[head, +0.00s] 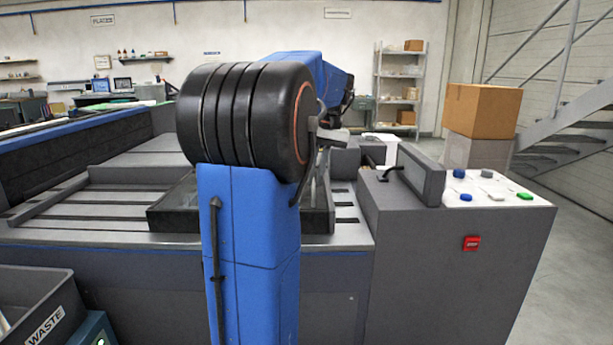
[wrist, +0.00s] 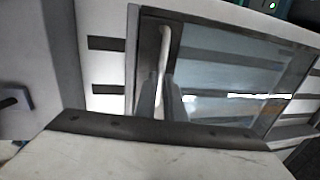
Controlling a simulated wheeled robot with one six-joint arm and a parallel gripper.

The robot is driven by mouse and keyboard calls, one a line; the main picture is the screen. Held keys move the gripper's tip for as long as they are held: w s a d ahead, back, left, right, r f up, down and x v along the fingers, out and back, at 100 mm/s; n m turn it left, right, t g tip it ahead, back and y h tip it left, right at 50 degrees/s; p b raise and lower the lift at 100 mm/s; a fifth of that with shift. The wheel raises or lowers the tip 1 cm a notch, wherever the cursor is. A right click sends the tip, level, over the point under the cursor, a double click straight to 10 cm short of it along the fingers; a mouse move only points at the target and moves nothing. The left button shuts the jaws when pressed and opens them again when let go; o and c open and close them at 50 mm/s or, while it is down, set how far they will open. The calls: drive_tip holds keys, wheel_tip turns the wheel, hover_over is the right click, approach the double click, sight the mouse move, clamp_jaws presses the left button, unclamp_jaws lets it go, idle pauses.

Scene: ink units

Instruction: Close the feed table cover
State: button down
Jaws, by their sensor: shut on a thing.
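The feed table cover is a clear pane in a dark frame; in the wrist view its glass (wrist: 235,75) fills the middle and right. In the head view its dark frame (head: 172,220) sits low on the grey feed table (head: 70,215), largely hidden behind my blue arm. A pale bar handle (wrist: 165,45) runs along the pane's left side in the wrist view. My gripper (wrist: 160,84) is shut on this handle. In the head view my arm hides the fingers. I cannot tell whether the cover's edge touches the table.
A grey console with buttons (head: 490,190), a red switch (head: 471,243) and a dark screen (head: 421,175) stands at right. A waste bin (head: 35,300) is at lower left. A cardboard box (head: 482,110) is behind the console. Floor at far right is free.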

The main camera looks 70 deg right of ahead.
drive_tip(key=shift+s+d, duration=0.1)
drive_tip(key=shift+s, duration=0.1)
drive_tip(key=c, duration=1.8)
unclamp_jaws()
drive_tip(key=shift+s, duration=0.1)
drive_tip(key=shift+c, duration=0.2)
drive_tip(key=s+d+r, duration=0.1)
drive_tip(key=s+r, duration=0.2)
drive_tip(key=r, duration=1.4)
drive_tip(key=shift+d, duration=0.2)
